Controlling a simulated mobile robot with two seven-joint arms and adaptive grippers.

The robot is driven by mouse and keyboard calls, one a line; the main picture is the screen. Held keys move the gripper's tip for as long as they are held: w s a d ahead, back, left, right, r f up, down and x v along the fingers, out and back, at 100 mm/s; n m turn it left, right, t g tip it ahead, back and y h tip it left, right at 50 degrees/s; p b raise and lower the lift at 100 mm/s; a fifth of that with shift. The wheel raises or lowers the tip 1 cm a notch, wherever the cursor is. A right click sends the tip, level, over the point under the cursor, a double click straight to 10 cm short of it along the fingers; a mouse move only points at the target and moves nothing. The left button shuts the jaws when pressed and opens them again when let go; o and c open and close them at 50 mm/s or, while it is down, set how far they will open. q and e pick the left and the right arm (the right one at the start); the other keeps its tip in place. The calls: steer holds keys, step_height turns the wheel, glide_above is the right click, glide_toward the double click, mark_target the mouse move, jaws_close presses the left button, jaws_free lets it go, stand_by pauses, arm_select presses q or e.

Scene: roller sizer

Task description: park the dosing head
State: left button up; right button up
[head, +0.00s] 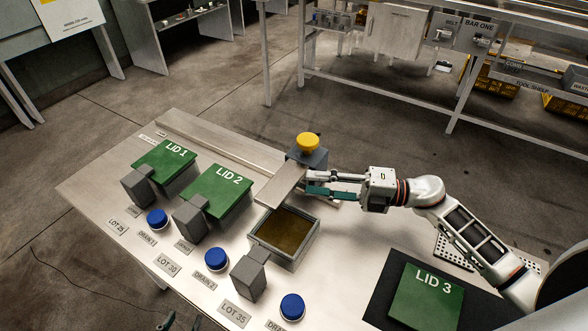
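The dosing head appears to be the grey block with a yellow knob (308,142) at the back of the bench. A flat grey plate (280,186) extends from it toward an open square bin (308,247) with brownish contents. My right gripper (309,184) reaches in from the right. Its fingers are at the plate's right side, just below the block. Whether they grip anything is unclear. My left gripper (183,322) shows only as two separated fingertips at the bottom edge, apart from the dosing head.
Green LID 1 (168,152) and LID 2 (217,188) cover two bins at left. Green LID 3 (427,296) lies on a dark mat at right. Grey blocks and blue drain knobs (216,258) line the front. A long rail (205,138) runs along the bench's back.

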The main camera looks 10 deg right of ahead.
mark_target(299, 182)
steer(key=shift+w+a, duration=0.1)
steer(key=shift+a, duration=0.3)
steer(key=p+x, duration=0.1)
steer(key=x, duration=0.5)
steer(key=shift+r, duration=0.1)
steer(key=shift+w+a, duration=0.15)
steer(key=shift+a, duration=0.35)
jaws_close()
